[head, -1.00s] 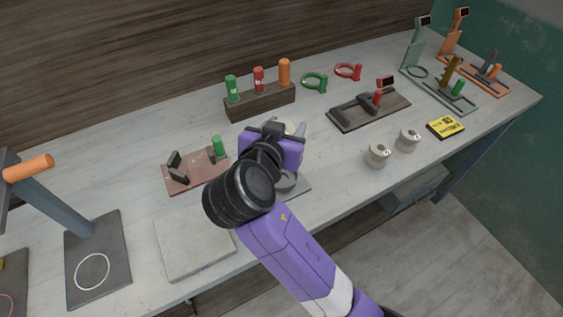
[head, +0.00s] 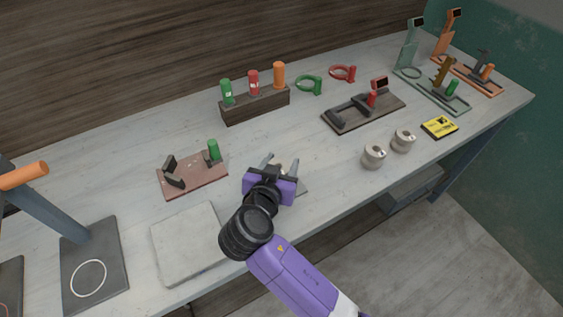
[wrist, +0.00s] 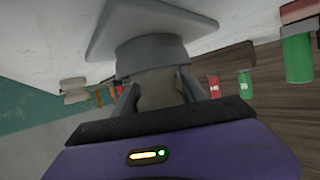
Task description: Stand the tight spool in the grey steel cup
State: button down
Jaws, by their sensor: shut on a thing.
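My gripper (head: 281,163) is shut on a beige-grey spool (wrist: 158,90), one finger on each side of it in the wrist view. The grey steel cup (wrist: 150,52) sits on its grey base plate (wrist: 130,22) in the wrist view, directly beyond the spool. The spool's far end meets or overlaps the cup's rim; I cannot tell how far inside it is. In the head view my gripper covers the cup, and only a corner of the plate (head: 302,188) shows.
Two more spools (head: 374,156) (head: 403,139) stand to the right, near a yellow box (head: 440,127). A pale slab (head: 188,244) lies left of my arm. Behind stand a brown fixture (head: 192,178) and a wooden rack (head: 255,105). The table's front edge is close.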

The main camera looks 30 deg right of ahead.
jog(key=shift+f+b, duration=0.25)
jog(key=shift+b, duration=0.05)
jog(key=c, duration=0.6)
grip_release()
jog(key=shift+f, duration=0.1)
jog(key=shift+c, duration=0.2)
jog(key=shift+r+p, duration=0.4)
jog(key=shift+r, duration=0.05)
jog(key=b+v, duration=0.1)
jog(key=v, duration=1.1)
jog(key=shift+b, duration=0.35)
